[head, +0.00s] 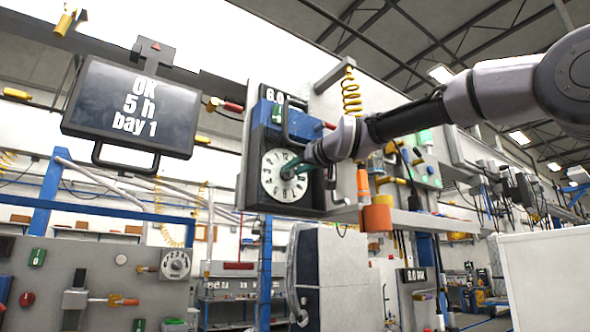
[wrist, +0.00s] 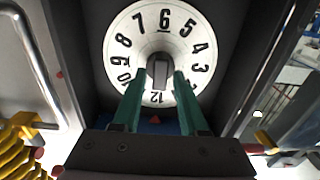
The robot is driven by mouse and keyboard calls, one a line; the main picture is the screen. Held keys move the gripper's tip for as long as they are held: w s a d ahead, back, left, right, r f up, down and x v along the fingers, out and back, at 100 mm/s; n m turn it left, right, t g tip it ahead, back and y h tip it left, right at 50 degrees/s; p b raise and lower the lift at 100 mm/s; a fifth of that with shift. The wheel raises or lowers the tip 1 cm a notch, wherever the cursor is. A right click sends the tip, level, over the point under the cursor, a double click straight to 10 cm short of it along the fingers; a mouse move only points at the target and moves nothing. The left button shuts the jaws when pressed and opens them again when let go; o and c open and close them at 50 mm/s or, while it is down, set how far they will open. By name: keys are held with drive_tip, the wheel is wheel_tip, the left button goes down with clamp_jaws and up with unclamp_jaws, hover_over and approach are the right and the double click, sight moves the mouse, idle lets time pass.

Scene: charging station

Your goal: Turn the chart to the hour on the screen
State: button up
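The screen (head: 132,105) hangs at the upper left and reads "OK 5 h bay 1". The chart is a round white dial (head: 272,183) with black hour numbers, in a dark housing under a blue box.
A metal handle (wrist: 33,58) runs left of the dial in the wrist view. A yellow coiled hose (head: 351,94) hangs above my arm. Another small dial (head: 176,264) is on a lower-left panel.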

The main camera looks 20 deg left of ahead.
clamp_jaws()
idle(1.2)
